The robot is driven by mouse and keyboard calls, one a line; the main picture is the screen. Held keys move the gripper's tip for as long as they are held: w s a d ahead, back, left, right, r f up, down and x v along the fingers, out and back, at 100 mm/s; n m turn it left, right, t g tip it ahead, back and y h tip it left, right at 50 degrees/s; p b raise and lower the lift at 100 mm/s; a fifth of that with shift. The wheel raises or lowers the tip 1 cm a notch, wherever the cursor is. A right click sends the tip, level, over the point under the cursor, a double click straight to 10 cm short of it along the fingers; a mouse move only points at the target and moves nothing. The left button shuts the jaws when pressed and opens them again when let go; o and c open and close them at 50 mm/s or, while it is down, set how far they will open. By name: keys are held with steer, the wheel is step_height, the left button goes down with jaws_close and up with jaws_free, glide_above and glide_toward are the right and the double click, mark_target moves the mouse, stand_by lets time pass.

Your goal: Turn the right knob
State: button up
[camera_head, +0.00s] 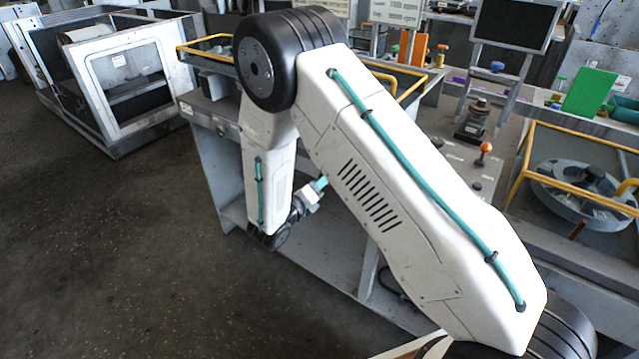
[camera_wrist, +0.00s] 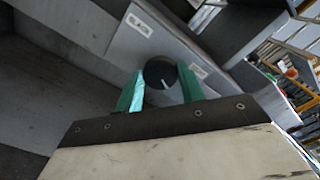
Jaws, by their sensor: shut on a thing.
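A round black knob (camera_wrist: 160,73) with a white pointer line sits on a grey panel in the wrist view. My gripper (camera_wrist: 159,80) has its two green fingers on either side of this knob, shut on it. The pointer line slants down and to the right in that picture. In the head view, a teal fingertip of my gripper (camera_head: 321,183) shows beside my white arm, near the bench front. The knob itself is hidden behind my arm there. I cannot tell from these pictures whether it is the right one.
White labels (camera_wrist: 138,25) lie on the panel near the knob. On the bench are an orange-topped joystick (camera_head: 485,147), a green block (camera_head: 590,92) and a monitor (camera_head: 515,24). Yellow rails (camera_head: 517,175) edge the work areas. Open floor (camera_head: 120,250) lies to the left.

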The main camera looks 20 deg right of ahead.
steer(key=n, duration=1.2)
steer(key=shift+f, duration=0.2)
steer(key=shift+s, duration=0.1)
stand_by(0.3)
steer(key=o, duration=1)
steer(key=shift+c, duration=0.2)
steer(key=v, duration=0.8)
